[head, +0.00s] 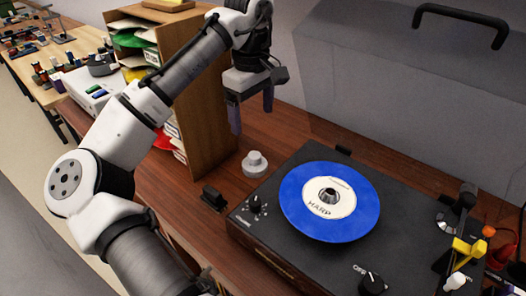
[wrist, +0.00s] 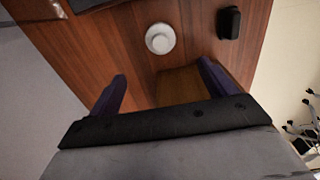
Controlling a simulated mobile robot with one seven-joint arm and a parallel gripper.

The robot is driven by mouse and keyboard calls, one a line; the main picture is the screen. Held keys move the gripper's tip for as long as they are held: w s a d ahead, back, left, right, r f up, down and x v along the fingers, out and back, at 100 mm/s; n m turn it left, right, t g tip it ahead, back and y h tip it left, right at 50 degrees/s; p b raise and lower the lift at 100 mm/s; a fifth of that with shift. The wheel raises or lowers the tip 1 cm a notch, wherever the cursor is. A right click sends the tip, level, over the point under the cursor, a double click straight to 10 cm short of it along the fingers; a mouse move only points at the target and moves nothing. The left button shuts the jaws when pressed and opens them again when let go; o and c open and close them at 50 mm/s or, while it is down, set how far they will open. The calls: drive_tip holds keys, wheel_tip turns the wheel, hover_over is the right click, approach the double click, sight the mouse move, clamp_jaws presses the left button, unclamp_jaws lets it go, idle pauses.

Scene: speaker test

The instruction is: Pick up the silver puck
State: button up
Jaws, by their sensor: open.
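The silver puck (head: 254,164) is a small, light grey disc with a raised round knob on top. It stands upright on the brown wooden table, between the wooden shelf unit and the turntable. It also shows whole in the wrist view (wrist: 160,38), beyond my fingertips and between their lines. My gripper (head: 251,121) hangs above the puck with its fingers pointing down, apart from it. In the wrist view my gripper (wrist: 161,70) has its two dark purple fingers spread wide with nothing held between them.
A black turntable (head: 300,250) with a blue record (head: 295,205) stands right of the puck. A small black block (head: 213,198) sits to its left front. The wooden shelf unit (head: 208,115) rises behind left, and a large grey case (head: 400,100) stands behind.

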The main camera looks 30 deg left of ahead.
sight(255, 155)
wheel_tip(255, 155, down, 8)
drive_tip(key=shift+s+b, duration=0.1)
drive_tip(key=shift+b, duration=0.3)
drive_tip(key=shift+d+f, duration=0.15)
drive_tip(key=shift+f, duration=2.7)
drive_tip(key=c, duration=1.2)
wheel_tip(255, 155, up, 10)
drive_tip(key=shift+r+p, duration=0.1)
drive_tip(key=shift+p, duration=0.2)
drive_tip(key=shift+s, duration=0.1)
